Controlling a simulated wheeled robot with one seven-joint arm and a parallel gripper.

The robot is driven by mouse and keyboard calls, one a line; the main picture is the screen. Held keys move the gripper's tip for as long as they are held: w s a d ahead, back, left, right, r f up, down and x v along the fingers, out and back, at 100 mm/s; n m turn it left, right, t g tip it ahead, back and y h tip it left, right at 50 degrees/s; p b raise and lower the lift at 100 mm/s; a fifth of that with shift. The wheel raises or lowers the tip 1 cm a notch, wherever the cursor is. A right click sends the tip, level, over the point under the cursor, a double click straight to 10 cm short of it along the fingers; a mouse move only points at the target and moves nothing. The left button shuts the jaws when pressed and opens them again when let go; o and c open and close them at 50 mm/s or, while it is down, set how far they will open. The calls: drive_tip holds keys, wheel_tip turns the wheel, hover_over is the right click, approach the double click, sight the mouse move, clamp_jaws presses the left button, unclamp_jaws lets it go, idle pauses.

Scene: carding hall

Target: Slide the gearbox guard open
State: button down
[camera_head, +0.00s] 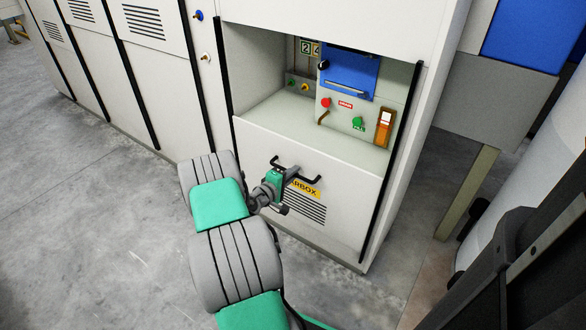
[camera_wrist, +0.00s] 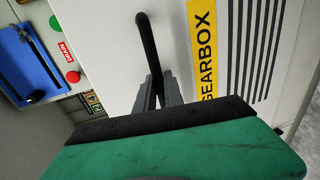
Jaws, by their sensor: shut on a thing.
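The gearbox guard (camera_head: 345,200) is a white panel low on the cabinet front, with a black bar handle, a yellow GEARBOX label and dark vent slots. The guard also shows in the wrist view (camera_wrist: 110,60). My gripper (camera_head: 289,173) is at the handle (camera_head: 308,180), in front of the guard. In the wrist view my gripper (camera_wrist: 157,93) is shut on the handle (camera_wrist: 147,42), whose free part reaches up past the fingers. My gripper hides part of the handle and of the label (camera_head: 309,189).
Above the guard, an open recess (camera_head: 262,118) holds a red button (camera_head: 326,102), a green knob (camera_head: 357,123), an amber-fronted switch (camera_head: 384,128) and a blue panel (camera_head: 350,72). Black vertical strips (camera_head: 391,165) flank the guard. Concrete floor (camera_head: 120,230) is clear at left.

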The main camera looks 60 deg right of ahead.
wheel_tip(320, 180, down, 4)
drive_tip(key=shift+f+b, duration=0.1)
drive_tip(key=shift+b, duration=0.75)
drive_tip(key=c, duration=1.5)
unclamp_jaws()
drive_tip(key=shift+o, duration=0.2)
drive_tip(key=shift+r, duration=0.2)
drive_tip(key=p+v, duration=0.2)
drive_tip(key=v, duration=0.5)
drive_tip(key=shift+a+p, duration=0.3)
drive_tip(key=shift+a, duration=0.1)
